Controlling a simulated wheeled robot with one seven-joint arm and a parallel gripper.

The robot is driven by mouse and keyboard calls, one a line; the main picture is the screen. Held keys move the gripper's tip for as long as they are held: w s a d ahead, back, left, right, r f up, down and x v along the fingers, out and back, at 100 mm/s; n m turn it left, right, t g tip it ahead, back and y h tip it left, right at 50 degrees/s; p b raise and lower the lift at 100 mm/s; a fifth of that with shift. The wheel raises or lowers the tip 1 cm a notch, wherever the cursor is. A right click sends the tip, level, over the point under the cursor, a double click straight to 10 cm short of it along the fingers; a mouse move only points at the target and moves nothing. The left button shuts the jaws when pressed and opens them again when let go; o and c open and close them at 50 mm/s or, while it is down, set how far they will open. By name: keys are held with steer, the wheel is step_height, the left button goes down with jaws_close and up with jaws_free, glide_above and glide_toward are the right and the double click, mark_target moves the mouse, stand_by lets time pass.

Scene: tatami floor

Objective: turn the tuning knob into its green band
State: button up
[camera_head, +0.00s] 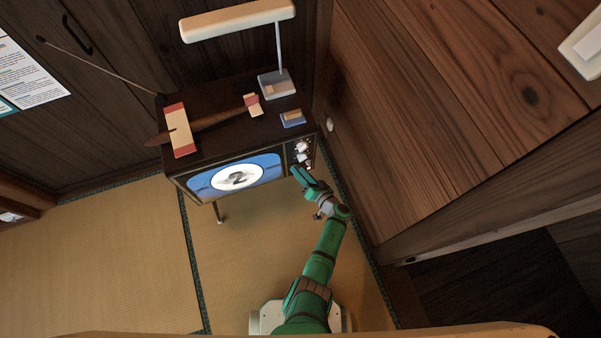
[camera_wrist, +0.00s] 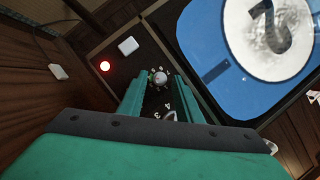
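The television's control panel (camera_head: 303,152) carries pale knobs at the right of its screen. In the wrist view, a round pale knob (camera_wrist: 160,78) has a little green and red by its edge; it seems to be the tuning knob, but its pointer is too small to read. A second knob (camera_wrist: 171,116) with numerals around it sits lower between my fingers, partly hidden. My gripper (camera_head: 298,169) is in front of the panel. In the wrist view its two green fingers (camera_wrist: 160,82) are apart, one on each side of the round knob, with visible gaps.
The television screen (camera_wrist: 270,35) shows a "2". A red light (camera_wrist: 105,66) and a white button (camera_wrist: 128,46) are on the panel. A lamp (camera_head: 277,84) and a small blue box (camera_head: 292,119) stand on the set. The wooden wall (camera_head: 400,130) is close at right.

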steer(key=v, duration=1)
steer(key=shift+s+d, duration=0.25)
steer(key=shift+s, duration=0.1)
steer(key=s+a+r+n+t+h, duration=0.1)
steer(key=s+a+r+h, duration=0.1)
steer(key=s+r, duration=0.7)
steer(key=s+a+r+t+h, duration=0.1)
steer(key=s+a+r+h, duration=0.1)
steer(key=s+r, duration=0.8)
steer(key=s+a+r+n+t+h, duration=0.1)
steer(key=s+a+r+h, duration=0.2)
steer(key=s+r, duration=0.7)
step_height(320, 180, up, 5)
steer(key=shift+n+h, duration=0.3)
steer(key=shift+h, duration=0.3)
steer(key=shift+s, duration=0.2)
